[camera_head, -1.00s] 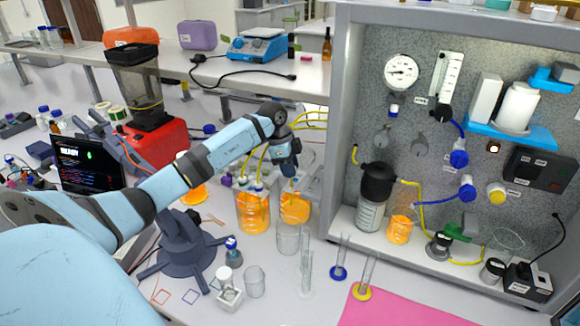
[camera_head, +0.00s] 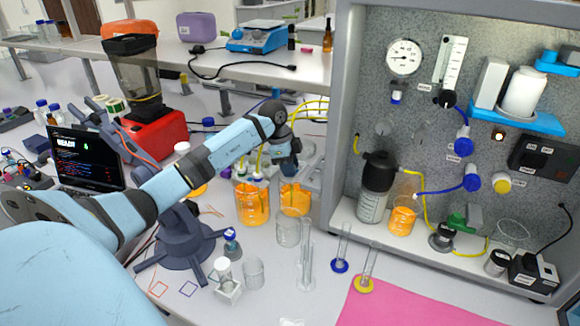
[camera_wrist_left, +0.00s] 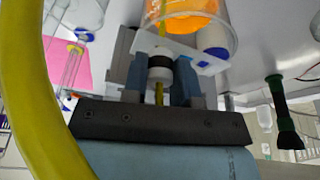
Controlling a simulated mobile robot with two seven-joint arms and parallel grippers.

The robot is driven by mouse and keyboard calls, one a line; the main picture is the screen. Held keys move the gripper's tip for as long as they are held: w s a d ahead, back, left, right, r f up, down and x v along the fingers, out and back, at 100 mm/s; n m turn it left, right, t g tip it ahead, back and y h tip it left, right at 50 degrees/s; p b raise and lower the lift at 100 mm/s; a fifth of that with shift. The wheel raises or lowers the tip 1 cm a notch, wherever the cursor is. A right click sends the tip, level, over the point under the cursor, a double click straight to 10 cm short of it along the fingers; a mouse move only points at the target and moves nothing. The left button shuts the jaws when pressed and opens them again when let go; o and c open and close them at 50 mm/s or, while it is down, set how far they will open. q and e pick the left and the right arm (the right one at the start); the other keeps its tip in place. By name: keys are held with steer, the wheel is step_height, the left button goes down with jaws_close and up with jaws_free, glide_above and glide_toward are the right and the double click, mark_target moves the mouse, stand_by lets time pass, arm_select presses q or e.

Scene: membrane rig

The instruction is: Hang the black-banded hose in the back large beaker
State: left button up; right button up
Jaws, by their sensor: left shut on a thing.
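My left gripper (camera_head: 287,166) is above and behind the orange-filled beakers in the head view. In the left wrist view its two blue-grey fingers (camera_wrist_left: 160,82) are shut on the hose at its black band (camera_wrist_left: 159,72), beside a white collar. Yellow hose shows above and below the grip. A clear beaker with orange liquid (camera_wrist_left: 190,22) is just beyond the fingers. In the head view one large orange beaker (camera_head: 252,204) has hoses in it, and another (camera_head: 296,200) stands to its right, below the gripper. Which is the back one is unclear. My right gripper is not in view.
Empty beakers (camera_head: 288,232) and slim cylinders (camera_head: 306,260) stand in front. The rig cabinet (camera_head: 345,110) rises on the right. Yellow hoses (camera_head: 308,106) arc behind my wrist. A pink mat (camera_head: 410,305) lies at the front right.

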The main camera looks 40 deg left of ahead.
arm_select(q)
steer(key=shift+f, duration=0.2)
stand_by(0.4)
steer(key=o, duration=1)
steer(key=b+v, duration=0.1)
steer(key=v, duration=1.2)
steer(key=shift+s+a+r+b, duration=0.1)
steer(key=shift+r+b, duration=0.2)
steer(key=shift+r, duration=0.05)
